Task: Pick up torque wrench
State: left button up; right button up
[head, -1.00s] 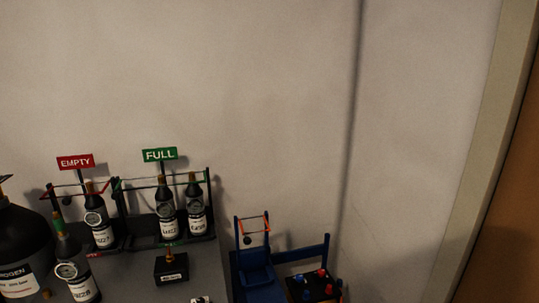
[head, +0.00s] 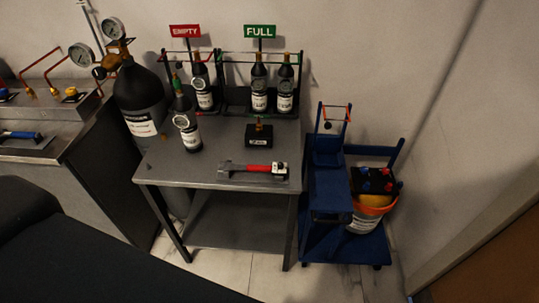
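A red-handled tool (head: 255,168) with a grey metal end lies flat near the front edge of the grey metal table (head: 165,170). It looks like the torque wrench, but I cannot read any marking on it. Neither of my grippers shows in the head view.
A small black box (head: 259,138) stands behind the red-handled tool. Dark bottles stand in racks under the EMPTY sign (head: 185,31) and FULL sign (head: 260,31); one bottle (head: 185,120) stands loose. A large gas cylinder (head: 140,100) is left, a blue cart (head: 328,190) right.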

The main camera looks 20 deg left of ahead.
aim_at(230, 167)
jog(key=u, duration=2.15)
jog(key=i+j+z, duration=0.1)
jog(key=i, duration=0.85)
jog(key=l+z, duration=0.15)
jog(key=z, duration=1.85)
jog(key=k+l, duration=0.05)
